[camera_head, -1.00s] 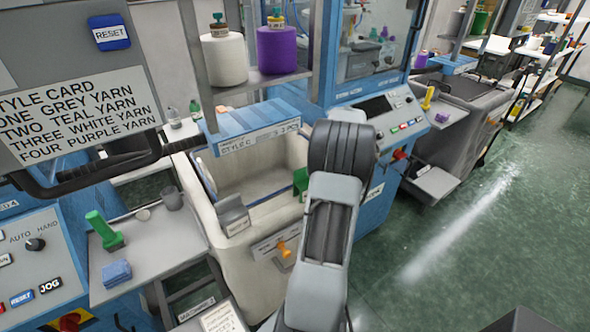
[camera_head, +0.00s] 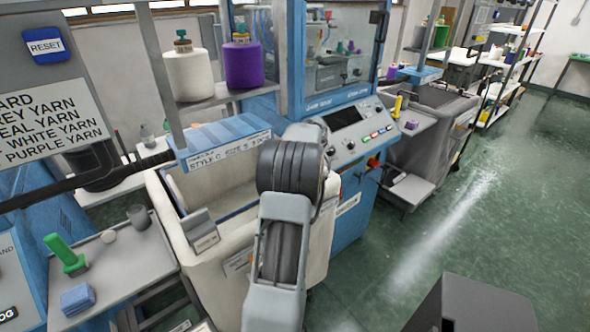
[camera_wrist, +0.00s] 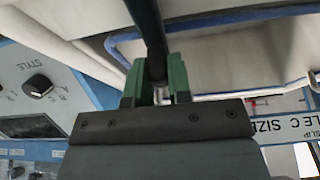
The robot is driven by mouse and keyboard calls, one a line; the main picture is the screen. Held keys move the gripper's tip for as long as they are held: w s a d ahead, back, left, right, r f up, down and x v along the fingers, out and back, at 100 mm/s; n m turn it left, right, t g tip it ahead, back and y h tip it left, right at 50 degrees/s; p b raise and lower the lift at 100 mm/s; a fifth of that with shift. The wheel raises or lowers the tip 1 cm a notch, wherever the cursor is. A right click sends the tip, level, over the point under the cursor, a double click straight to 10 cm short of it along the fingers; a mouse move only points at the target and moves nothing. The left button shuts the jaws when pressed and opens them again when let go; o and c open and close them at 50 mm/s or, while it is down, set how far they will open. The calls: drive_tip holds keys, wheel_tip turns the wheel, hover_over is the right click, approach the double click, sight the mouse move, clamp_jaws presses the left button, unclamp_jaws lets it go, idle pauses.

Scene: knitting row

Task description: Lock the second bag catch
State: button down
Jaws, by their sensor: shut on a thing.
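The cream bag (camera_head: 213,288) stands open under the blue-striped bar labelled STYLE C (camera_head: 222,143). A grey bracket with a small label (camera_head: 203,230) sits at its near left rim; I cannot tell whether it is a catch. In the head view my gripper is hidden behind my arm. In the wrist view my gripper (camera_wrist: 157,85) has its green fingers closed on a dark bar (camera_wrist: 151,35) that runs up out of the picture. Cream cloth with blue edging (camera_wrist: 200,50) lies beyond the fingers. No catch shows clearly enough to tell its state.
A side shelf (camera_head: 110,262) at left holds a green-handled tool (camera_head: 68,256), blue cloths (camera_head: 77,299) and a grey cup (camera_head: 139,216). White (camera_head: 188,74) and purple (camera_head: 243,65) cones stand above the bag. Green floor (camera_head: 480,200) is open at right.

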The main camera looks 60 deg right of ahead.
drive_tip(key=c, duration=1)
unclamp_jaws()
drive_tip(key=shift+c, duration=0.2)
drive_tip(key=shift+s+r, duration=0.1)
drive_tip(key=v, duration=1.3)
drive_tip(key=shift+r+b, duration=0.3)
drive_tip(key=shift+s+a, duration=0.1)
